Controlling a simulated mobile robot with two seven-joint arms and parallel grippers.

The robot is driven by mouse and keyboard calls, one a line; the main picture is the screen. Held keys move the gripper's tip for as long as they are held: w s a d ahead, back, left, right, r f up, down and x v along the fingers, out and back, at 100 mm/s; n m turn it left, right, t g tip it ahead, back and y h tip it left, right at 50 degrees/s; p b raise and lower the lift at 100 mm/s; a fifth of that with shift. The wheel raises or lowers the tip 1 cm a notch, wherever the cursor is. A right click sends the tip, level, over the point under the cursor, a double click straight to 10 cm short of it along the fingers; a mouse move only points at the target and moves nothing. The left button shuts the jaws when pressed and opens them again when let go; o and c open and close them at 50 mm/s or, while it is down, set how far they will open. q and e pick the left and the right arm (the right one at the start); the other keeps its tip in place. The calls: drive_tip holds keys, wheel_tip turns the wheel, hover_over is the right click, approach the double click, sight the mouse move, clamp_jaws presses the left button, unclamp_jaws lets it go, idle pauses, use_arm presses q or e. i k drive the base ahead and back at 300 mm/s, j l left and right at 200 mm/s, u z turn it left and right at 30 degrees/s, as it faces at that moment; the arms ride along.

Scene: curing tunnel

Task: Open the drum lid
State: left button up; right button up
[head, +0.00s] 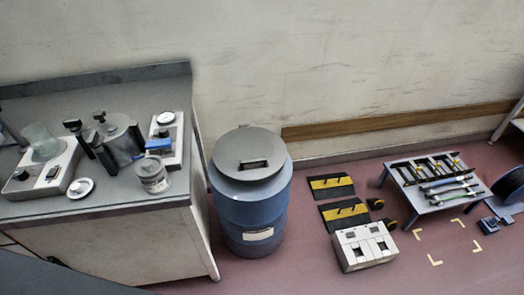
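The blue drum (252,212) stands upright on the floor in the middle of the head view, just right of the bench. Its round grey lid (232,150) lies on top and covers the mouth. A dark handle (254,164) sits on the lid, toward the near side. A pale label (258,235) is on the drum's front. Neither of my grippers shows in this view, and nothing is touching the lid.
The bench (120,203) at left, close to the drum, holds a lidded pot (118,128), a tin (152,177) and instruments. Right of the drum are black-yellow plates (331,187), a grey box (362,247) and a low tool table (412,181). The wall is close behind.

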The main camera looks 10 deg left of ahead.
sight(246, 153)
drive_tip(key=i+l, duration=0.2)
drive_tip(key=l, duration=0.15)
drive_tip(key=i+l+u, duration=0.1)
drive_tip(key=l, duration=0.25)
drive_tip(key=i+l+u, duration=0.1)
drive_tip(key=l, duration=0.25)
drive_tip(key=i+l, duration=0.25)
drive_tip(key=l+u, duration=0.05)
drive_tip(key=l, duration=0.05)
